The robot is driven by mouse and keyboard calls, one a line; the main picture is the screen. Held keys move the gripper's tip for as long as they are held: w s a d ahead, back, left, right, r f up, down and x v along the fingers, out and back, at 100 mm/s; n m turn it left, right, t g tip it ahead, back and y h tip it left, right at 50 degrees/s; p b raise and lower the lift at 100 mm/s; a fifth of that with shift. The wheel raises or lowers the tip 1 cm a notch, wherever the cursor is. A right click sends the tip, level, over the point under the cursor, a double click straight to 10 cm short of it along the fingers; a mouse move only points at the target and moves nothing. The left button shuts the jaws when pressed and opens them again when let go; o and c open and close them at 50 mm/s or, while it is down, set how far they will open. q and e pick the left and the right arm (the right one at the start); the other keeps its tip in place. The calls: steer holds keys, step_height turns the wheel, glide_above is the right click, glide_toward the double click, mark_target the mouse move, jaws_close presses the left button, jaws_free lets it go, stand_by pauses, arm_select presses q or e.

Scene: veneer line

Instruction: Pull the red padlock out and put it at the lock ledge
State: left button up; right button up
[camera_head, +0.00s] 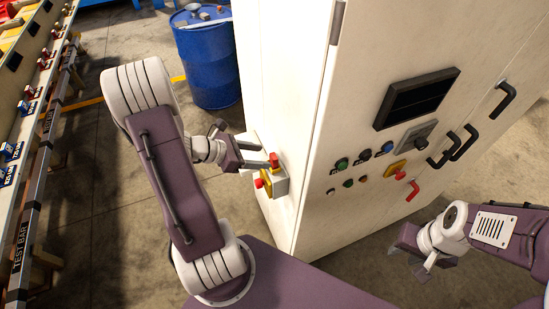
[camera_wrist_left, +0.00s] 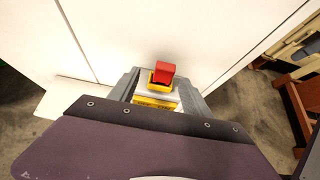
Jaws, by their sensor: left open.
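A small red block-shaped piece, apparently the red padlock (camera_wrist_left: 165,71), sits in a yellow-rimmed seat on a grey box (camera_wrist_left: 151,89). In the head view a red piece (camera_head: 274,159) shows at the top of this box (camera_head: 281,186), on the cabinet's left side. My left gripper (camera_head: 243,149) is open at the box. In the left wrist view its fingers (camera_wrist_left: 158,97) stand on either side of the box, with the red piece beyond and between them; contact cannot be told. My right gripper (camera_head: 417,256) looks open and empty. I cannot identify the lock ledge with certainty.
The tall white cabinet (camera_head: 281,75) bears buttons, a red handle (camera_head: 412,190) and black door handles. A red knob (camera_head: 259,183) juts from the box. A blue barrel (camera_head: 207,62) stands behind. A long rail (camera_head: 33,195) with red and blue items runs along the left; floor between is clear.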

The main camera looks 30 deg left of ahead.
mark_target(271, 157)
arm_select(q)
steer(key=shift+w+d+f+p, duration=0.15)
steer(key=shift+d+f+p, duration=0.15)
steer(key=shift+f+p, duration=0.05)
steer(key=x, duration=0.2)
steer(key=p+x, duration=0.1)
steer(key=shift+d+f, duration=0.2)
steer(key=shift+d, duration=0.2)
steer(key=shift+w+d+f, duration=0.1)
steer(key=shift+w+f, duration=0.05)
steer(key=shift+f, duration=0.05)
steer(key=c, duration=0.6)
jaws_close()
steer(key=shift+r, duration=0.1)
steer(key=shift+r+b, duration=0.3)
steer(key=shift+r, duration=0.2)
steer(key=shift+s+a+r+b, duration=0.25)
steer(key=shift+r, duration=0.3)
steer(key=shift+s+a+r+b, duration=0.2)
steer(key=shift+a+r+b, duration=0.05)
steer(key=shift+r, duration=0.3)
steer(key=s+a+b, duration=0.3)
steer(key=s+a, duration=0.8)
steer(key=s, duration=0.2)
steer(key=shift+b, duration=0.35)
